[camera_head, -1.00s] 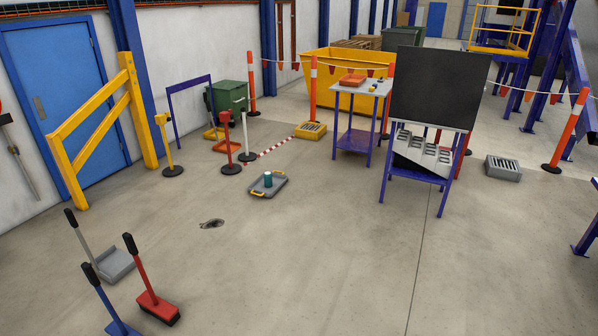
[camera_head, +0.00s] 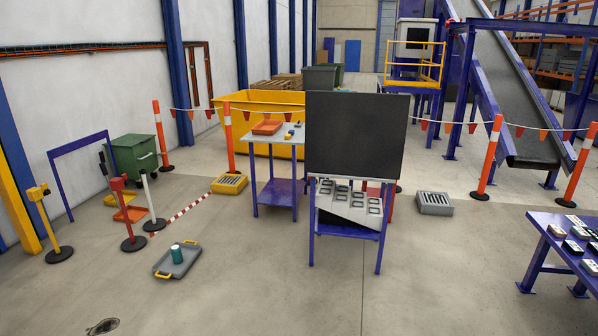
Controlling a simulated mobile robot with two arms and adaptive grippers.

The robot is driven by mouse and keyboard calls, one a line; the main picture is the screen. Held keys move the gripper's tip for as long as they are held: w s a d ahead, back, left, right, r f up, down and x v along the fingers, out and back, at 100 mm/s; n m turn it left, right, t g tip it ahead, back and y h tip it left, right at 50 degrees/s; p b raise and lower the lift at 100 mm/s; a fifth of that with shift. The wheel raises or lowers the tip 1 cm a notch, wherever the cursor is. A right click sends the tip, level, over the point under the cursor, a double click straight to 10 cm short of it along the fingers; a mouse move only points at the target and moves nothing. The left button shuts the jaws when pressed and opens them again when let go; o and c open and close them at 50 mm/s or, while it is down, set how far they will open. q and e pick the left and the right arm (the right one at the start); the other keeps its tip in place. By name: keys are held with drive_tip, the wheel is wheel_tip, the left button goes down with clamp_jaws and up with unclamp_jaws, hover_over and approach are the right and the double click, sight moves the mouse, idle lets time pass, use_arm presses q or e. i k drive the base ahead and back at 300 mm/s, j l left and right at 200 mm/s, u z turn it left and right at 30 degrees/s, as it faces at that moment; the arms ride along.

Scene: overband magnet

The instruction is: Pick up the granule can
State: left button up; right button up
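The tray lies on the concrete floor, left of the middle of the view. This can looks like the granule can, but no label is readable at this distance. Neither of my grippers shows in the view.
A blue stand with a black board (camera_head: 357,135) is right of the tray. A blue side table (camera_head: 275,134) holds an orange tray. Posts (camera_head: 131,215) stand behind the tray. A blue table (camera_head: 565,230) is at the right.

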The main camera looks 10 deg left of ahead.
sight(176, 252)
drive_tip(key=i+j+u, duration=0.25)
drive_tip(key=i+u, duration=0.2)
drive_tip(key=i, duration=0.25)
drive_tip(key=i+u, duration=0.4)
drive_tip(key=i, duration=0.35)
drive_tip(key=i+l+u, duration=0.3)
drive_tip(key=i+u, duration=0.15)
drive_tip(key=i, duration=0.25)
